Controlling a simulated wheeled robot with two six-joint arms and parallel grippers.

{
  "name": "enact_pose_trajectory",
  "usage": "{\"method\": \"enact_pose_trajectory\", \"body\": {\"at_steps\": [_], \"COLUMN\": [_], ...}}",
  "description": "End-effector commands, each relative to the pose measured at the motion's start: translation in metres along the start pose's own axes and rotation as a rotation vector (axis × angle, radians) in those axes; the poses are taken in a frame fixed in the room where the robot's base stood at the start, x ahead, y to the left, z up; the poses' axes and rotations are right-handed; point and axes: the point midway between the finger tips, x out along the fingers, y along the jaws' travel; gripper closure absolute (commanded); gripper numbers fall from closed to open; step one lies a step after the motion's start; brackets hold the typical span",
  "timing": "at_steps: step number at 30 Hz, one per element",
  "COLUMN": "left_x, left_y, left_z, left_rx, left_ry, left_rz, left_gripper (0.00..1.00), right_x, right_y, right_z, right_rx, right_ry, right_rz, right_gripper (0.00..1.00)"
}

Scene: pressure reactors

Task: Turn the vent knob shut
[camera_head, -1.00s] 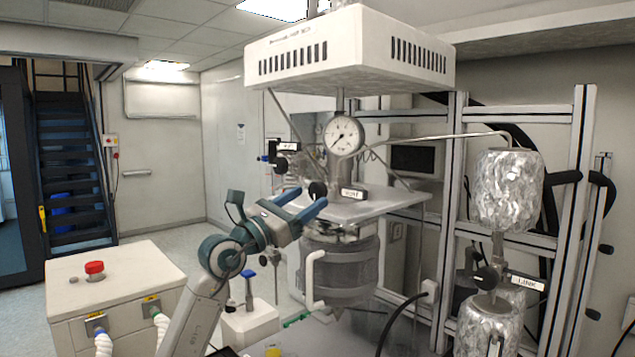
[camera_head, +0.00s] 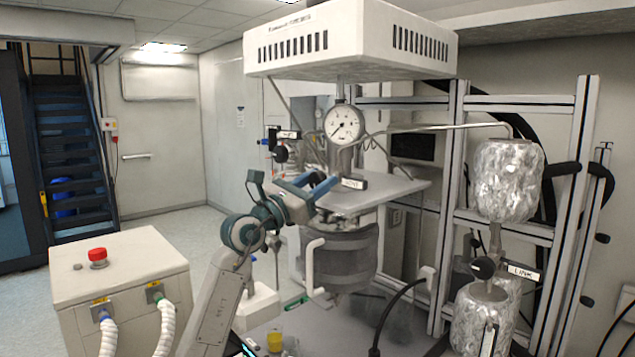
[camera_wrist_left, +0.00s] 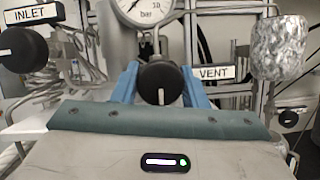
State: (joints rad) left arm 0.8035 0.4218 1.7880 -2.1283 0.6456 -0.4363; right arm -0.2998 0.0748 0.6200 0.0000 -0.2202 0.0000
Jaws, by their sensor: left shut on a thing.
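The vent knob is a round black knob (camera_wrist_left: 160,83) just left of the VENT label (camera_wrist_left: 216,73) in the left wrist view. My left gripper (camera_wrist_left: 160,88) has its two blue fingers on either side of this knob, shut on it. In the head view my left gripper (camera_head: 322,184) reaches the reactor top beside the VENT label (camera_head: 353,183); the knob is hidden there behind the fingers. My right gripper is in neither view.
A pressure gauge (camera_head: 343,123) stands just above the VENT label. The INLET knob (camera_wrist_left: 22,47) is to the left. A white housing (camera_head: 350,45) hangs overhead. The LINK knob (camera_head: 484,268) and foil-wrapped vessel (camera_head: 508,180) are at right. A white box with red button (camera_head: 97,256) stands left.

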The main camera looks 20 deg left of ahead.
Motion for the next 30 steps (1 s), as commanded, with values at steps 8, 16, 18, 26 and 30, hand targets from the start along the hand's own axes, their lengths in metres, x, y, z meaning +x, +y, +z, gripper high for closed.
{"method": "enact_pose_trajectory", "body": {"at_steps": [8,16,18,26,30], "left_x": [-0.001,-0.002,-0.002,-0.001,-0.001], "left_y": [0.0,0.0,0.0,0.0,0.001], "left_z": [-0.002,-0.005,-0.004,-0.002,-0.001], "left_rx": [0.054,0.225,0.285,0.513,0.635], "left_ry": [-0.002,-0.002,-0.003,-0.003,-0.002], "left_rz": [-0.022,-0.092,-0.117,-0.211,-0.263], "left_gripper": [0.83,0.83,0.83,0.83,0.83], "right_x": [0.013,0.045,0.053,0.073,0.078], "right_y": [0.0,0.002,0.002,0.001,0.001], "right_z": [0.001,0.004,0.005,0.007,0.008], "right_rx": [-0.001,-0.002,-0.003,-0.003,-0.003], "right_ry": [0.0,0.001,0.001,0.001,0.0], "right_rz": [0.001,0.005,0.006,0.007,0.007], "right_gripper": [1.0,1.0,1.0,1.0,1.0]}}
